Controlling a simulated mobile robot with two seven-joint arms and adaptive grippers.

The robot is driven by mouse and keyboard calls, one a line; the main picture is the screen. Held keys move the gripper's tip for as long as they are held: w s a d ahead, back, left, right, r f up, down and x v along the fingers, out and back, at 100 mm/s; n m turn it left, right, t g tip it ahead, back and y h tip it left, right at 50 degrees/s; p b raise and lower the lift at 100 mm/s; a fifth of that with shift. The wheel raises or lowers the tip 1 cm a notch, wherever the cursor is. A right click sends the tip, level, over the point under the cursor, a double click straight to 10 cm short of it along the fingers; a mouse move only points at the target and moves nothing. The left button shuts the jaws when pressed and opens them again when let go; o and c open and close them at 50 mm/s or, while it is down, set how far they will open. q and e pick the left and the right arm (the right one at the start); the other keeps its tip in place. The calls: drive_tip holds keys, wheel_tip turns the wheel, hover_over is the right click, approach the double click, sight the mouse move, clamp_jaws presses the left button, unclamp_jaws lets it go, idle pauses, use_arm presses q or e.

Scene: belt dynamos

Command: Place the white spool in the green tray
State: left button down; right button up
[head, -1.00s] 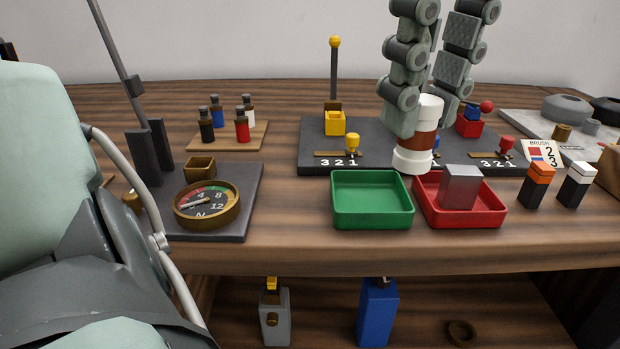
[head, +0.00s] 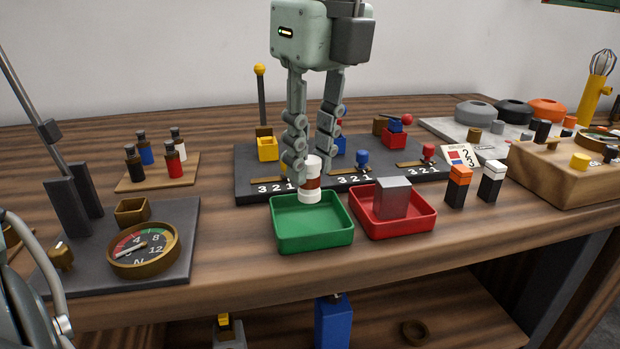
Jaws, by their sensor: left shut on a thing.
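The white spool (head: 310,195) stands upright, white at its ends with a red-brown winding round its middle. My left gripper (head: 311,170) reaches down from above and is shut on it, one finger on each side. The green tray (head: 312,241) is an open, shallow square box near the table's front and looks empty. The spool's lower end shows at the tray's back rim, right of its middle; I cannot tell how high it is above the tray. My right gripper is out of view.
A red tray (head: 393,229) holding a grey metal block (head: 393,198) stands just right of the green tray. Behind is a dark board (head: 246,180) with numbered levers and small coloured boxes. A brass dial (head: 144,250) is on the left.

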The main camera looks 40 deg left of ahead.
sight(310, 198)
use_arm(q)
wheel_tip(310, 198, down, 4)
drive_tip(key=shift+r, duration=0.2)
drive_tip(key=shift+f, duration=0.1)
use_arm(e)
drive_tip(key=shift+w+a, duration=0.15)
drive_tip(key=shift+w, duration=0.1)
use_arm(q)
drive_tip(key=shift+f, duration=0.1)
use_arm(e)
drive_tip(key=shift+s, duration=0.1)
use_arm(q)
drive_tip(key=shift+f, duration=0.1)
drive_tip(key=c, duration=1.3)
unclamp_jaws()
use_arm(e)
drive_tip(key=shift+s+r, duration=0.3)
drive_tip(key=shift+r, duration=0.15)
